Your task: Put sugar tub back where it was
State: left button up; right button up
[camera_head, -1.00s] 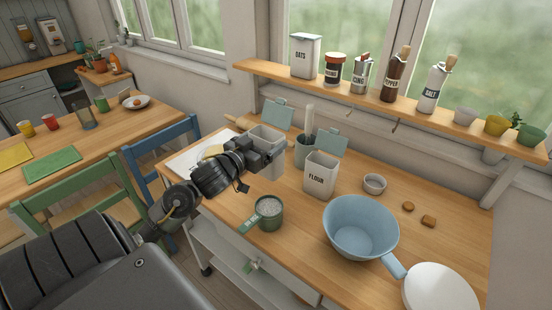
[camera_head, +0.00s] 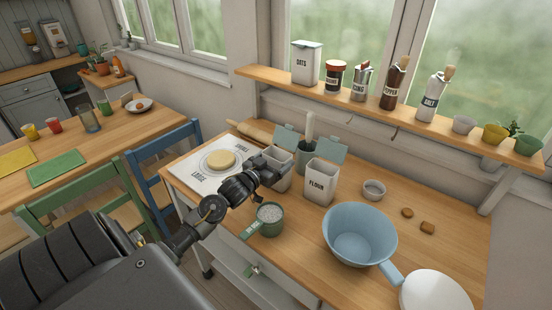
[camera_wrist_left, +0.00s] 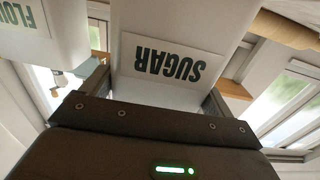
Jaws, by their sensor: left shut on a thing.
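The sugar tub (camera_head: 284,179) is white with a raised blue-green lid. It stands upright just left of the flour tub (camera_head: 321,183) on or just above the worktop; I cannot tell whether its base touches. My left gripper (camera_head: 272,165) is shut on it from the front left and hides part of it. In the left wrist view the sugar tub (camera_wrist_left: 168,20) is between the two fingers, its SUGAR label upside down. The flour tub also shows there (camera_wrist_left: 28,48) at the upper left. My right gripper is not in view.
A printed mat (camera_head: 193,172) with a round tan piece lies left. A green measuring cup (camera_head: 269,219) is in front, and a blue pan (camera_head: 360,235) is right. The shelf (camera_head: 330,97) holds jars above.

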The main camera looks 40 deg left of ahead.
pick_arm(q)
jog(key=shift+f, duration=0.15)
jog(key=o, duration=1.1)
jog(key=shift+o, duration=0.2)
jog(key=shift+s, duration=0.1)
jog(key=s+b, duration=0.2)
jog(key=s, duration=1)
jog(key=shift+d+b, duration=0.15)
jog(key=shift+b, duration=0.25)
jog(key=shift+w, duration=0.1)
